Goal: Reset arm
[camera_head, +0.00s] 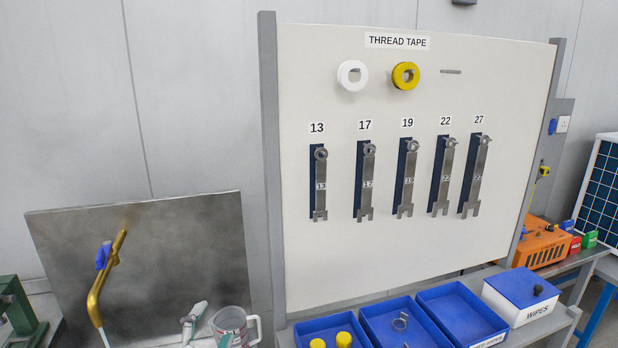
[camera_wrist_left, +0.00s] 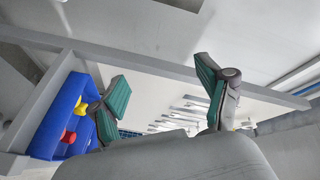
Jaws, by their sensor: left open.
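My left gripper (camera_head: 208,328) shows at the bottom edge of the head view, left of the tool board, with only its finger ends in sight. In the left wrist view its two green-padded fingers (camera_wrist_left: 162,88) stand wide apart with nothing between them. A mug (camera_head: 238,325) shows just right of the fingers in the head view; I cannot tell whether they touch. My right gripper is in neither view.
A board (camera_head: 420,245) holds several wrenches and two tape rolls. Blue bins (camera_head: 393,312) and a wipes box (camera_head: 520,295) stand below it. A brass spout (camera_head: 95,300) rises before a metal splash panel (camera_head: 190,250) at left. An orange case (camera_head: 540,245) sits at right.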

